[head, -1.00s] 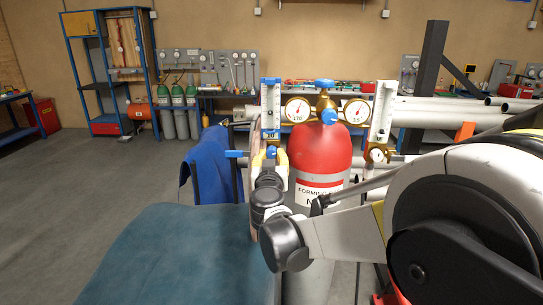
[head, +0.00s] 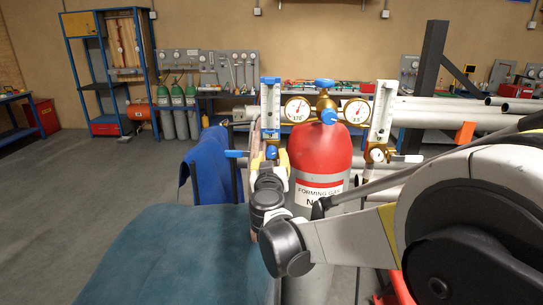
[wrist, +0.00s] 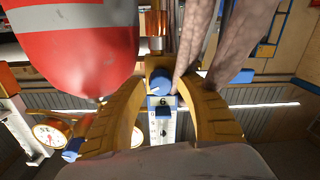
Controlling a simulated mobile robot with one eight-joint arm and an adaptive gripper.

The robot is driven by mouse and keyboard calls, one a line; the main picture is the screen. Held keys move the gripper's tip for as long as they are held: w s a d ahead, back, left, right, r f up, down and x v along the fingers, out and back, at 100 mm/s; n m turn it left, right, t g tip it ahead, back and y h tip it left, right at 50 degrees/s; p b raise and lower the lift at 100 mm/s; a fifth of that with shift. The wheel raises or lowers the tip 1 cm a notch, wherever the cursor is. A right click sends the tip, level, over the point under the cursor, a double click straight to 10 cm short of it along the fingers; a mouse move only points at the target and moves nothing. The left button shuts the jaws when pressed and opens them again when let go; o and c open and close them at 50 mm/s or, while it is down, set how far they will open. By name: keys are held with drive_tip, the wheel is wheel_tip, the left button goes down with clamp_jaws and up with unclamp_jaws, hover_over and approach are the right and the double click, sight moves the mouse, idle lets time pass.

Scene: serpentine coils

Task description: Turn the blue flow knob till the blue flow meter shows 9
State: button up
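The blue flow meter (head: 270,105) is an upright clear tube left of the red cylinder. Its blue flow knob (head: 271,152) is at the bottom, between the yellow fingers of my gripper (head: 270,160). The upside-down wrist view shows my gripper (wrist: 168,76) with its fingers closed in around the knob (wrist: 160,84), which bears a white mark. The display (wrist: 163,101) beside it looks like 6 in that inverted picture, so 9 upright. In the head view the digits are too small to read.
The red forming gas cylinder (head: 324,152) with brass gauges stands just right of my gripper. A second flow meter (head: 382,110) with a white knob is farther right. A blue cloth (head: 208,165) hangs at the left. Pipes (head: 450,112) lie behind at the right.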

drive_tip(key=s, duration=1.1)
drive_tip(key=s+d+f+m+g+h+b, duration=0.1)
drive_tip(key=s+d+f+g+h+b, duration=0.25)
drive_tip(key=d, duration=0.55)
drive_tip(key=s+d+f+m+g+b, duration=0.2)
drive_tip(key=s+d+f, duration=0.3)
drive_tip(key=d, duration=0.5)
drive_tip(key=s+d+f+g+y+b, duration=0.1)
drive_tip(key=s+f+g+b, duration=0.1)
drive_tip(key=s+f, duration=0.5)
drive_tip(key=s+d+f+n+g+y+b, duration=0.1)
drive_tip(key=s+f+g+y+b, duration=0.1)
drive_tip(key=s+f, duration=0.6)
drive_tip(key=s+g+b, duration=0.1)
drive_tip(key=s+b, duration=0.1)
drive_tip(key=s, duration=0.1)
drive_tip(key=shift+d, duration=0.25)
drive_tip(key=shift+y, duration=0.25)
